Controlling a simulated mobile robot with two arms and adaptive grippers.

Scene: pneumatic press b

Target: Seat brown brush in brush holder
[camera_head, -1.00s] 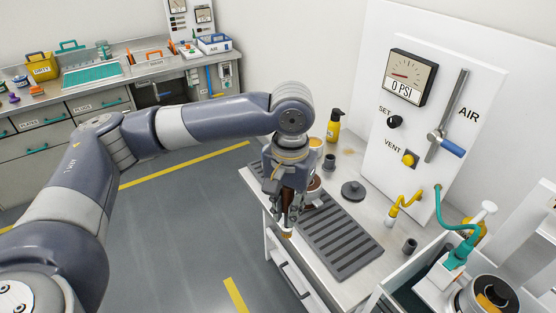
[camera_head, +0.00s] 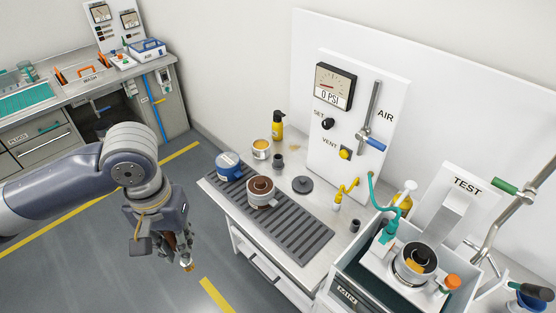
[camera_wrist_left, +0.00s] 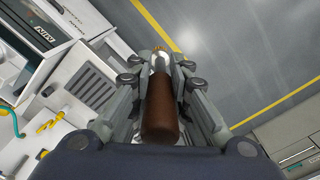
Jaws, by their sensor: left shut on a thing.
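My left gripper (camera_head: 186,252) hangs over the floor, left of the white cart. It is shut on the brown brush, whose brown handle (camera_wrist_left: 161,108) lies between the fingers in the left wrist view. The brush has a pale metal collar and a small yellowish tip. I cannot tell for sure which thing is the brush holder. My right gripper is not in view.
A bin unit (camera_head: 345,294) stands at right. A wash bench (camera_head: 85,85) stands far left.

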